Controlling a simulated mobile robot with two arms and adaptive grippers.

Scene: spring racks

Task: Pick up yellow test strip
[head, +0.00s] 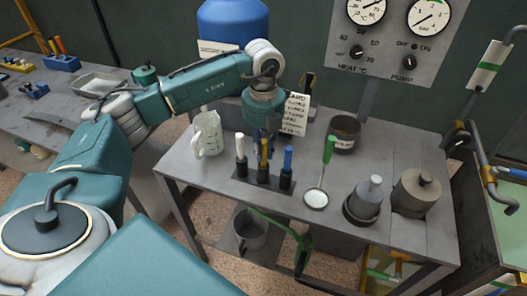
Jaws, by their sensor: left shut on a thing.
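My left gripper (264,146) reaches down from above and is shut on the top of the yellow test strip. The strip's lower end is still at its dark holder in the rack. The fingers hide part of the strip's top. My right gripper is not in view.
A label card (296,114) and dark pot (343,134) are behind. A green-handled round tool (316,198) and grey lidded vessels (364,203) are to the right. The table's front edge is close.

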